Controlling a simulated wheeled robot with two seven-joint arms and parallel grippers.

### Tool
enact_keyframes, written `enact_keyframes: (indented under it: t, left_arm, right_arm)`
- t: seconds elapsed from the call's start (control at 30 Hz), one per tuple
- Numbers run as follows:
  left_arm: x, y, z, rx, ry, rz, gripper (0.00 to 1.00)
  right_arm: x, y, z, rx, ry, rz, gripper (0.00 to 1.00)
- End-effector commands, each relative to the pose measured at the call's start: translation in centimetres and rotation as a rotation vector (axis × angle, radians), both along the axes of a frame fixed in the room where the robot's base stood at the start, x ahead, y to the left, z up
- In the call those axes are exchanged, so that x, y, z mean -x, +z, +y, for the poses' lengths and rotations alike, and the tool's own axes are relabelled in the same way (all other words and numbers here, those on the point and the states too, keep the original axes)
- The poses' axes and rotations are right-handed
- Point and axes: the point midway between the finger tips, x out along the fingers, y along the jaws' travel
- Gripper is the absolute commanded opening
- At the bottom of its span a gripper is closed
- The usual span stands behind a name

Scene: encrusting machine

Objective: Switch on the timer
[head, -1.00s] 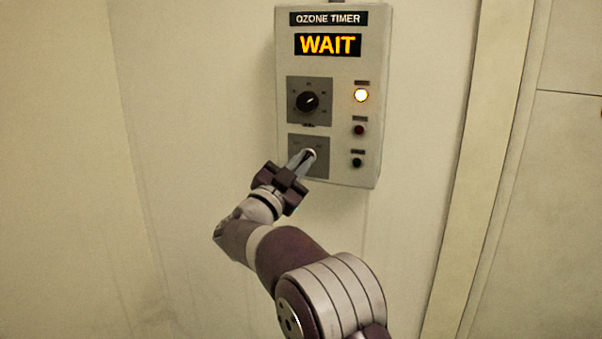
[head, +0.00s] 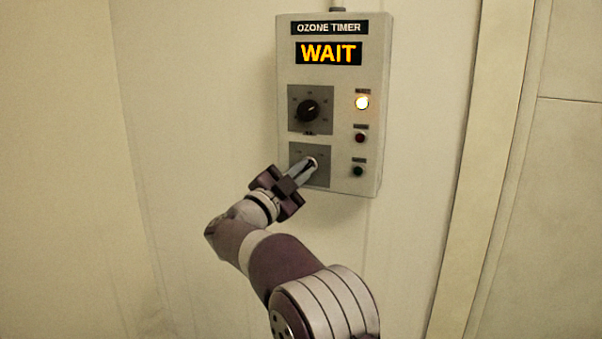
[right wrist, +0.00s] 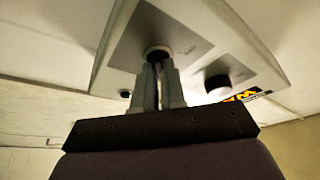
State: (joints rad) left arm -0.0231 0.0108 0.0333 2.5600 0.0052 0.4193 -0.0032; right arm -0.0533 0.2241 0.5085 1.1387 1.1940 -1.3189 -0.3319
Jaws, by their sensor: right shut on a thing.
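The ozone timer (head: 343,125) is a grey box on the wall in the head view, with a lit "WAIT" sign (head: 329,53). Below the sign is a black dial (head: 307,110) on a grey plate. Under it is a second grey plate (head: 322,179) with a small switch (head: 312,162). My right gripper (head: 307,167) is shut on this switch, its fingertips hiding most of it. In the right wrist view, the two fingers (right wrist: 158,85) close on the dark switch knob (right wrist: 158,53). The dial (right wrist: 217,85) shows to their right. The left gripper is out of view.
On the box's right side are a glowing lamp (head: 362,103), a red button (head: 360,138) and a dark green button (head: 358,171). A conduit (head: 338,5) rises from the box top. A vertical wall trim (head: 478,170) stands to the right. The wall to the left is bare.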

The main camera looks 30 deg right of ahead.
Motion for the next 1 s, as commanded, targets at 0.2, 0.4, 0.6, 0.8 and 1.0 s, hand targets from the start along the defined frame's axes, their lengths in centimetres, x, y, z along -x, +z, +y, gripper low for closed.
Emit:
enact_keyframes:
  t: [0.2,0.4,0.6,0.8,1.0]
  left_arm:
    - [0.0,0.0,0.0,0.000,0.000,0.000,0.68]
    - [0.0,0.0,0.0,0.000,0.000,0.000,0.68]
    - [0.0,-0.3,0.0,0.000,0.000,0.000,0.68]
    - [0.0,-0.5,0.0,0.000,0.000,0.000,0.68]
    - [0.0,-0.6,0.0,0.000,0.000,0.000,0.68]
  right_arm:
    - [0.0,0.0,0.0,-0.001,0.000,-0.001,0.36]
    - [0.0,0.0,0.1,0.000,0.000,0.000,0.36]
    - [1.2,-1.0,2.9,-0.001,0.005,0.003,0.36]
    - [3.4,-2.4,7.8,0.000,0.005,0.001,0.36]
    - [4.7,-3.3,10.7,-0.001,0.002,0.000,0.36]
